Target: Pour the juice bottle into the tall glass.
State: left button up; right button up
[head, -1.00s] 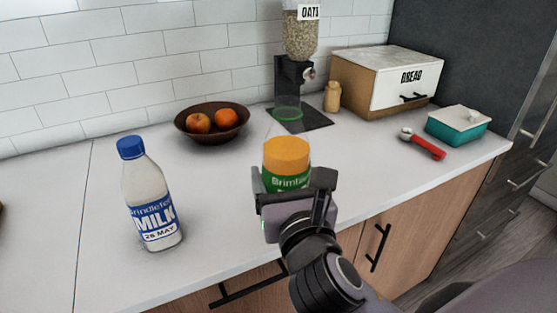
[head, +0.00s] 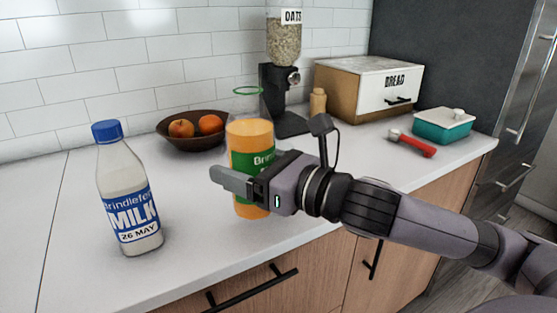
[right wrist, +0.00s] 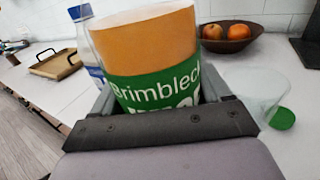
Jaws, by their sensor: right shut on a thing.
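The juice bottle (head: 250,137), orange with a green label, is upright in my right gripper (head: 236,183), which comes from the right and is shut on it. A clear upper part and a thin green ring show above the orange. Whether its base touches the counter, I cannot tell. In the right wrist view the juice bottle (right wrist: 150,45) fills the space between the fingers. A clear vessel, seemingly the tall glass (right wrist: 247,86), stands to its right, with a green round piece (right wrist: 283,118) at its foot. I cannot make out the glass in the head view. My left gripper is not in view.
A milk bottle (head: 128,190) stands left of the juice on the white counter (head: 60,245). Behind are a fruit bowl (head: 185,142), an oats dispenser (head: 284,80) and a bread box (head: 368,85). A red-handled tool (head: 412,145) and a teal box (head: 444,127) are at right.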

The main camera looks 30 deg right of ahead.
jog(key=shift+s+d+r+n+g+y+b, duration=0.2)
jog(key=shift+d+n+g+y+b, duration=0.1)
jog(key=shift+d+n+y+b, duration=0.15)
jog(key=shift+s+d+r+n+g+y+b, duration=0.15)
jog(key=shift+s+r+n+g+y+b, duration=0.2)
jog(key=shift+r+y+b, duration=0.25)
jog(key=shift+s+f, duration=0.1)
